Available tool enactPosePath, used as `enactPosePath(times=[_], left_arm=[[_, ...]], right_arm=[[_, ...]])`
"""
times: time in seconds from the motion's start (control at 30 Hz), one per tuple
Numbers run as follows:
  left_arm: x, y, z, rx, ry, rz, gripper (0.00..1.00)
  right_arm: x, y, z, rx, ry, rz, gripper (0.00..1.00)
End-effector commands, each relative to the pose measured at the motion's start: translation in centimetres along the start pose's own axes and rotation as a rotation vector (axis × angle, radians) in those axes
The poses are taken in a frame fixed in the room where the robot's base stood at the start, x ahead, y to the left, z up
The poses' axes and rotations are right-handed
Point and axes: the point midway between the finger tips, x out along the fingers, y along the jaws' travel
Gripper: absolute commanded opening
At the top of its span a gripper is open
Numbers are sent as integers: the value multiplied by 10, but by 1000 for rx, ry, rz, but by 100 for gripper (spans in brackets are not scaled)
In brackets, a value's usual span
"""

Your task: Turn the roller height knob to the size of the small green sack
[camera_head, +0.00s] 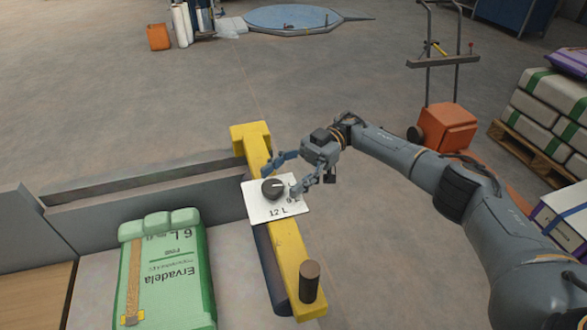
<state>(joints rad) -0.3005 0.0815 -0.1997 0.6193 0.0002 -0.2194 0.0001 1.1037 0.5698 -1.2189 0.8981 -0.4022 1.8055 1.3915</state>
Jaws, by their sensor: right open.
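The roller height knob (271,189) is a dark round knob on a white panel (262,210), fixed on a yellow beam (290,245). A pale mark on the knob seems to point right. The panel reads "12 L" at its near edge; other marks at its right are partly covered by my finger. My right gripper (281,183) is open, with one finger beyond the knob and one at its right; I cannot tell whether they touch it. The small green sack (185,275) lies at the lower left, its upside-down print seeming to read "6 L". My left gripper is out of view.
A brown cylindrical post (309,282) stands at the beam's near end. Grey side walls (140,205) border the sack. An orange-based hand truck (445,125) and a pallet of stacked sacks (545,105) stand at the right.

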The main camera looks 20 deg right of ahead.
Motion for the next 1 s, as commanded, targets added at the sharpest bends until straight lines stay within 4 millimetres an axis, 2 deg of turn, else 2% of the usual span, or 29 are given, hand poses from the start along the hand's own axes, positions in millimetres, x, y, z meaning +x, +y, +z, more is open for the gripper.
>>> enactPosePath(times=[0.2, 0.4, 0.8, 1.0], left_arm=[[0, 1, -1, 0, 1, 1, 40], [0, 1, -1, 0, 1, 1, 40], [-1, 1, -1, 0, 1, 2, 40], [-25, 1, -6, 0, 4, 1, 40]], right_arm=[[-27, 1, 0, -1, 0, 2, 64], [-39, 0, 0, -1, 1, 0, 64], [-41, 0, -2, -1, 2, -1, 63], [-41, 0, -26, -1, 1, 0, 63]])
